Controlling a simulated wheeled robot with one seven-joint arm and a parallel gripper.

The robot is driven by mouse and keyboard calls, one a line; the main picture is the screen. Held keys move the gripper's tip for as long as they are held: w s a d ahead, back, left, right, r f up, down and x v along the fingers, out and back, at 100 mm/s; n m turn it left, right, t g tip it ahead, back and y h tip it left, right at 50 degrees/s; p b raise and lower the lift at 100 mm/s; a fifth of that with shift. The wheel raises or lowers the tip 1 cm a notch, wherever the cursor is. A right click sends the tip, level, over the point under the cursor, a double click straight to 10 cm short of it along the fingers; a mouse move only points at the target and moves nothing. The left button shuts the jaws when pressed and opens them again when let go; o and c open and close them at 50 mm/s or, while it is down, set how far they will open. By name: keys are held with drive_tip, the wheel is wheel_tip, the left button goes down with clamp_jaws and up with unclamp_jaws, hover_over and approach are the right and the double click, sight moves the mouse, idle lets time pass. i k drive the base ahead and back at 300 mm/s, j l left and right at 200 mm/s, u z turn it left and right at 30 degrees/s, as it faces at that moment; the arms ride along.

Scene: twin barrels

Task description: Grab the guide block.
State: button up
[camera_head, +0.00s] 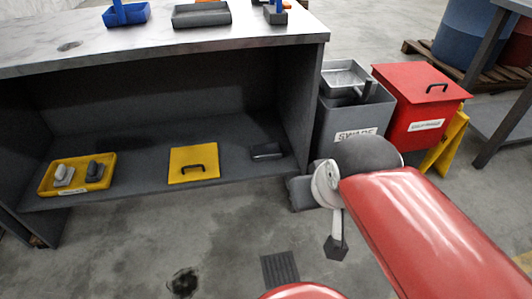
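No piece is clearly marked as the guide block. On the lower shelf, a yellow tray (47,186) holds a light grey piece (64,174) and a dark grey piece (94,170), side by side. A small dark block (266,151) lies alone at the right of that shelf. I cannot tell which of these is the guide block. My gripper (326,190) is at the end of my red arm, outside the shelf's right end and in front of the grey bin. It is apart from the shelf pieces. Its fingers are too unclear to show whether it is open.
A yellow plate with a black handle (193,165) lies mid-shelf. The worktop (140,45) above carries blue and grey trays. A grey bin (371,112) and a red lidded bin (415,90) stand right of the bench. Floor in front is mostly clear, with a drain grate (280,269).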

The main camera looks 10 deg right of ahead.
sight(268, 151)
drive_tip(key=i+j+z, duration=0.65)
drive_tip(key=j, duration=0.35)
drive_tip(key=z, duration=1)
drive_tip(key=i+j, duration=0.05)
